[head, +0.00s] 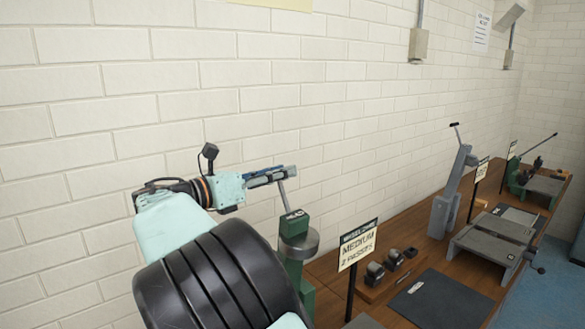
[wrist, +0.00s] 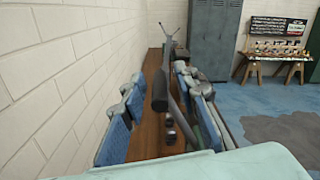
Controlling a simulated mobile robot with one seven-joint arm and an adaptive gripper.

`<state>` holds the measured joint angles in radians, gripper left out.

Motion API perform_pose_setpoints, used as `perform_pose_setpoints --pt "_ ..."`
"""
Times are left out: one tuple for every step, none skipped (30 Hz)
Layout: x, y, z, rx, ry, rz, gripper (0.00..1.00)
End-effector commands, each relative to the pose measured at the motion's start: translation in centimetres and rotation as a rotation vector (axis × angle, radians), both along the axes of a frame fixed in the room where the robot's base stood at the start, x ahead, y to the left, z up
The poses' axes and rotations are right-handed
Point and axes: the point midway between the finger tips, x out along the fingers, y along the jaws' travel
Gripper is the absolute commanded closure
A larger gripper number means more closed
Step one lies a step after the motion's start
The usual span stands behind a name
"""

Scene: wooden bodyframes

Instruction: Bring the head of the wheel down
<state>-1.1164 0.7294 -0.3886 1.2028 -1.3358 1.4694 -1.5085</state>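The wheel machine (head: 293,225) is a green upright with a grey round part, at the bottom middle of the head view. Its lever (head: 283,194) slants up from the green top to my gripper (head: 272,177). My arm hides much of the machine's lower left. In the wrist view my gripper (wrist: 160,115) has its blue-padded fingers spread wide. A dark cylindrical grip (wrist: 159,90) shows between them, apart from both pads. Whether any part of the lever touches a finger, I cannot tell.
A sign reading "MEDIUM 2 PASSES" (head: 358,246) stands right of the machine. Small dark rollers (head: 394,260), a dark mat (head: 428,300) and a tall grey lever machine (head: 452,195) are along the wooden bench (head: 408,240). A white brick wall (head: 200,90) runs close behind my arm.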

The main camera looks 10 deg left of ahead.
Motion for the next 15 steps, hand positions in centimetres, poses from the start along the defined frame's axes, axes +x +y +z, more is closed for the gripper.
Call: perform_pose_setpoints --pt "0.7 -0.7 0.1 0.0 -0.001 -0.003 0.72" --pt "1.0 -1.1 0.1 -0.001 0.0 -0.003 0.72" --pt "1.5 -1.4 0.1 -0.001 0.0 -0.002 0.72" --pt "1.8 -1.7 0.1 -0.001 0.0 -0.002 0.72" --pt "2.0 -1.9 0.1 -0.001 0.0 -0.002 0.72" --pt "2.3 -2.1 0.1 -0.001 0.0 -0.002 0.72" --pt "2.5 -2.3 0.1 -0.001 0.0 -0.001 0.72" --pt "2.7 -2.4 0.1 -0.001 0.0 -0.001 0.72" --pt "2.8 -2.5 0.0 -0.001 0.0 -0.001 0.72" --pt "2.9 -2.6 0.0 -0.001 0.001 0.0 0.72" --pt "2.9 -2.7 0.0 -0.001 0.001 0.0 0.72" --pt "3.0 -2.7 0.0 -0.001 0.001 0.0 0.72" --pt "3.0 -2.7 0.0 -0.001 0.001 0.0 0.72" --pt "3.0 -2.7 0.0 -0.001 0.001 0.0 0.72" --pt "3.0 -2.7 0.0 -0.001 0.001 0.0 0.72"
